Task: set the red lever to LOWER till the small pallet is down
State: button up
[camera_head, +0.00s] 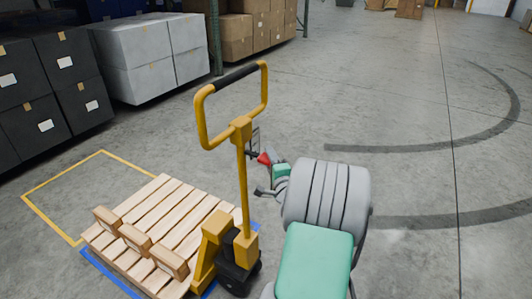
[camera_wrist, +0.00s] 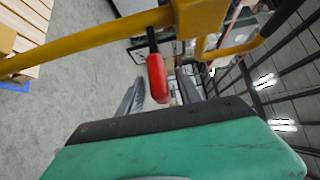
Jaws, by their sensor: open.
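The red lever (camera_wrist: 157,78) hangs on a dark rod below the yellow head of the pallet jack in the wrist view. It lies between the two grey fingers of my open gripper (camera_wrist: 159,92), with space visible on both sides. In the head view the red lever (camera_head: 264,158) shows as a small red patch just beyond my green wrist, right of the yellow handle post (camera_head: 242,180). The fingers are hard to make out there. The small wooden pallet (camera_head: 165,215) sits at the jack, with wooden blocks along its near edge. Its height above the floor is hard to tell.
The jack's handle loop (camera_head: 204,118) with a black grip (camera_head: 237,77) rises beside my arm. Blue floor lines (camera_head: 105,272) run under the pallet, and a yellow floor outline (camera_head: 60,181) lies behind it. Dark totes (camera_head: 60,100) stand at left. The floor at right is clear.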

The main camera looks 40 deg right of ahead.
jog(key=x, duration=0.2)
jog(key=shift+w+d, duration=0.1)
jog(key=shift+w, duration=0.15)
grip_shut()
dwell(1.2)
